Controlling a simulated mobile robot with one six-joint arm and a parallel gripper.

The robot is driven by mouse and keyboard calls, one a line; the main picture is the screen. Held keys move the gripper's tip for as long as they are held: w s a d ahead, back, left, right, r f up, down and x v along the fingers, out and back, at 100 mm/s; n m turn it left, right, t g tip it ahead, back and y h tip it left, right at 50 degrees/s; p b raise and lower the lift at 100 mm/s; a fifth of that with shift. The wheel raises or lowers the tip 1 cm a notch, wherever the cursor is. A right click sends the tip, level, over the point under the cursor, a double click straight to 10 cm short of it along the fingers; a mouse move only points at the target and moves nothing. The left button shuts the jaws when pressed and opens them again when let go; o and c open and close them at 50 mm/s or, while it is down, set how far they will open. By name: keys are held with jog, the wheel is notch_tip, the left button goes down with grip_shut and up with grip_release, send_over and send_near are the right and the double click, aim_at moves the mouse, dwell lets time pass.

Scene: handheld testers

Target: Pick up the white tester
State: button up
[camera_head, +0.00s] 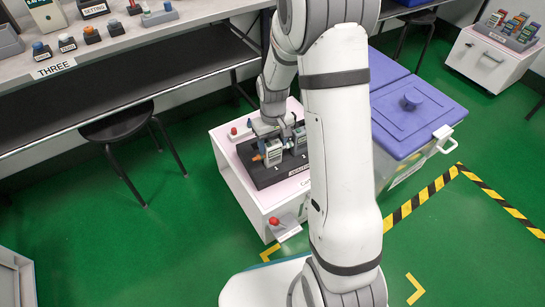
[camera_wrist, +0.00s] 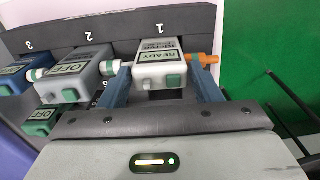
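The white tester (camera_wrist: 160,68) has a READY label, a green button, an orange tip on its right and a white-green end on its left. It sits in slot 1 of a dark rack (camera_wrist: 130,27). In the head view, the white tester (camera_head: 273,151) is at the rack's left end, below my gripper (camera_head: 268,126). In the wrist view, my gripper (camera_wrist: 162,85) has one blue-grey finger on each side of the white tester. The fingers are apart, and I see no firm grip. Fingertip contact is hard to judge.
A grey tester marked OFF (camera_wrist: 72,78) stands close left in slot 2, with a blue one (camera_wrist: 14,76) beyond. The rack is on a white cabinet (camera_head: 238,178) with red knobs. A purple-lidded bin (camera_head: 415,110) stands right; a stool (camera_head: 117,124) stands left.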

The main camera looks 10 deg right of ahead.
jog(key=c, duration=1)
jog(key=shift+r, duration=0.1)
